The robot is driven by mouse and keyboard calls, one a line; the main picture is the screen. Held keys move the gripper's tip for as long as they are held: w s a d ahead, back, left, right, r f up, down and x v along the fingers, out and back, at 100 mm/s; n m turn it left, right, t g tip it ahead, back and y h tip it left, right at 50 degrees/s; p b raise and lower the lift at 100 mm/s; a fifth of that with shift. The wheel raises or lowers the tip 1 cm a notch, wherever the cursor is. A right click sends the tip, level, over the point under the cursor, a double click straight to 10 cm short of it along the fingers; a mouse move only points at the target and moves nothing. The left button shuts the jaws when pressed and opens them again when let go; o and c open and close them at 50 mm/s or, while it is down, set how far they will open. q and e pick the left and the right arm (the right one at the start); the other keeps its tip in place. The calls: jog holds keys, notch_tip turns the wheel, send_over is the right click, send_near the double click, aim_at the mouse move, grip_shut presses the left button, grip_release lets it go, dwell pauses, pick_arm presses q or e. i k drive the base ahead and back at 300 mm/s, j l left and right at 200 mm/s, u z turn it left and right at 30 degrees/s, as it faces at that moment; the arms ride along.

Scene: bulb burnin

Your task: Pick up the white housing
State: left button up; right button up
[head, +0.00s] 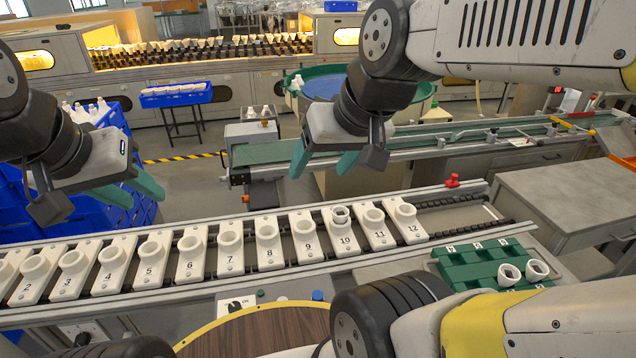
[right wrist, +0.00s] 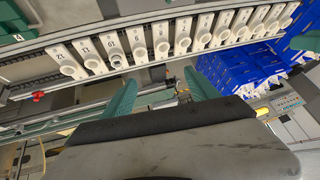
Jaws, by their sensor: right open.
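Two white housings (head: 509,274) (head: 537,269) sit side by side in a green tray (head: 455,272) at the right of the head view. Another white ring-shaped piece (head: 340,213) sits in holder 10 of the numbered row; it also shows in the right wrist view (right wrist: 117,62). My right gripper (head: 323,166) is open and empty, above and behind the row, well away from the tray. Its teal fingers are apart in the right wrist view (right wrist: 159,76). My left gripper (head: 140,198) hangs at the left behind the row, its fingers apart with nothing seen between them.
The row of white numbered holders (head: 268,240) stands on a rail across the front. A round wooden-topped table (head: 265,335) is in front. Blue crates (head: 110,115) stand at the left. A green conveyor (head: 440,137) runs behind, and a grey cabinet (head: 570,195) stands right.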

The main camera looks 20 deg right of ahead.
aim_at(507, 274)
jog(key=z, duration=2.3)
jog(key=l+u, duration=0.3)
jog(key=u, duration=0.15)
jog(key=i+l+u, duration=0.1)
jog(key=l+u, duration=0.4)
jog(key=j, duration=0.15)
